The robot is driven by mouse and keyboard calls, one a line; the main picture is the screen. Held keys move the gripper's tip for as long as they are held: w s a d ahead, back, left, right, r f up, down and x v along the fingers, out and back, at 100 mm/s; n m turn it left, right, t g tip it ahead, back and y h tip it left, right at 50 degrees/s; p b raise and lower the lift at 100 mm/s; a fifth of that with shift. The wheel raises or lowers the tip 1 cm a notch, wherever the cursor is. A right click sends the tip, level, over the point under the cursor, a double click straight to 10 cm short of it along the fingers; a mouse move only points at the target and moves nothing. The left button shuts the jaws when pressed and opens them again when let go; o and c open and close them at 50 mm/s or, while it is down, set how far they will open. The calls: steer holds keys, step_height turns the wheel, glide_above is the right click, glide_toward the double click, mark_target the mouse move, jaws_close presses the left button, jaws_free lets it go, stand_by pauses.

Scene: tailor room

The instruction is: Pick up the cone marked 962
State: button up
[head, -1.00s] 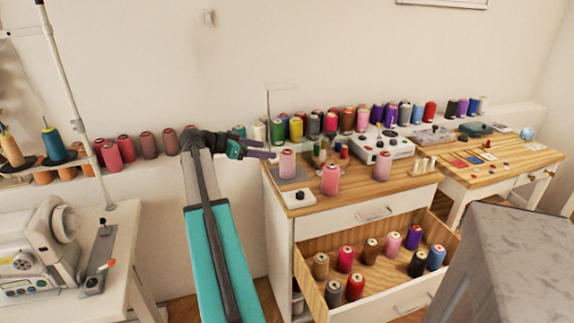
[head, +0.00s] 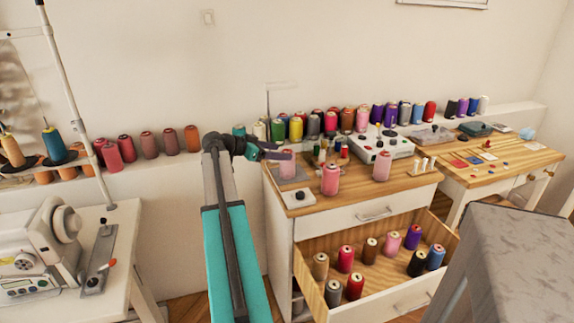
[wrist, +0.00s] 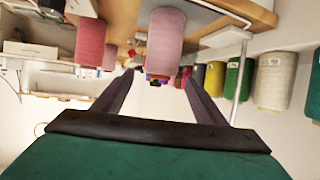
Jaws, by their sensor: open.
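Three pink thread cones stand on the wooden top of the drawer cabinet. The left pink cone (head: 287,169) is beside my gripper (head: 282,155), whose fingers overlap its upper part in the head view. The front pink cone (head: 330,180) and right pink cone (head: 381,167) stand apart from it. The wrist view looks upside down; there a pale pink cone (wrist: 165,45) lies ahead, between the lines of my open fingers (wrist: 158,80). My gripper holds nothing. No number can be read on any cone, so I cannot tell which is 962.
The open drawer (head: 315,243) holds several cones. More cones line the wall ledge (head: 170,160). A white device (head: 382,143) and a small white box (head: 299,190) stand on the cabinet. A sewing machine (head: 35,245) is at left, and a grey block (head: 515,260) at lower right.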

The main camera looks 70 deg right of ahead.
mark_target(285, 151)
steer(key=shift+p+x, duration=0.35)
steer(key=shift+x, duration=2.1)
steer(key=shift+w, duration=0.1)
jaws_close()
steer(key=shift+r, duration=0.2)
step_height(285, 151, up, 10)
steer(key=shift+b, duration=0.35)
steer(key=shift+f, duration=0.15)
